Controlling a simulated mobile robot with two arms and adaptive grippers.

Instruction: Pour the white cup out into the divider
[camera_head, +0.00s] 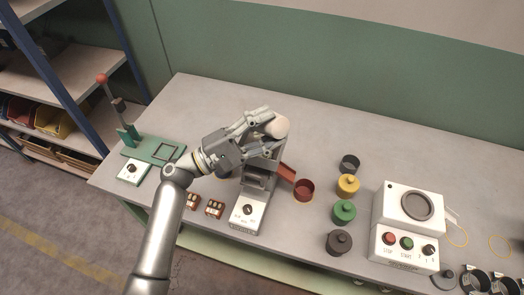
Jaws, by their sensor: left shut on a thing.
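My left gripper (260,120) is shut on the white cup (278,127). It holds the cup above the back part of the grey divider (247,216), a machine with a dial on its front and a red chute (288,172) on its right side. The cup looks tipped over, with its rounded pale side toward me; its mouth and contents are hidden. My gripper and wrist cover much of the divider's top. A dark red bowl (304,188) stands at the chute's lower end. My right gripper is not in view.
Small red trays (214,208) lie left of the divider. A green lever press (135,150) stands at the far left. Black, yellow (347,186), green (343,213) and dark pots stand to the right, before a white button machine (405,225). The table's back is clear.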

